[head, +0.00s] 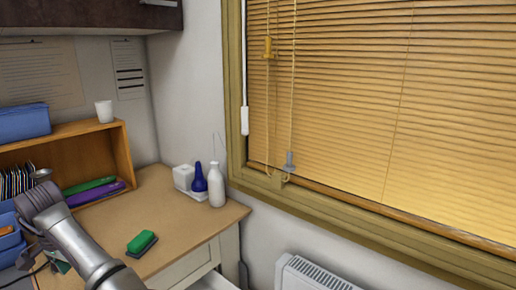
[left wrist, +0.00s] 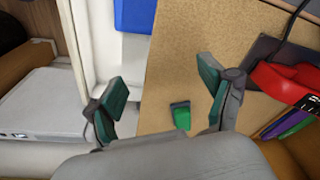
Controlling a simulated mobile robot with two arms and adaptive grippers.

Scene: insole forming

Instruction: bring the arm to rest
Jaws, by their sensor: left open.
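My left arm comes into the head view at the lower left, bent over the left part of the wooden desk (head: 185,228). Its gripper (head: 50,260) is mostly hidden behind the arm link there. In the left wrist view my left gripper (left wrist: 160,90) is open, its two green-padded fingers wide apart with nothing between the tips. The desk top (left wrist: 190,60) lies below it. My right gripper is in neither view.
A green block on a dark base (head: 142,243) lies on the desk. White and dark blue bottles (head: 217,185) stand at the back corner. A wooden shelf (head: 100,130) is at left, a radiator (head: 310,275) below the window. A red object (left wrist: 285,82) is beside the right finger.

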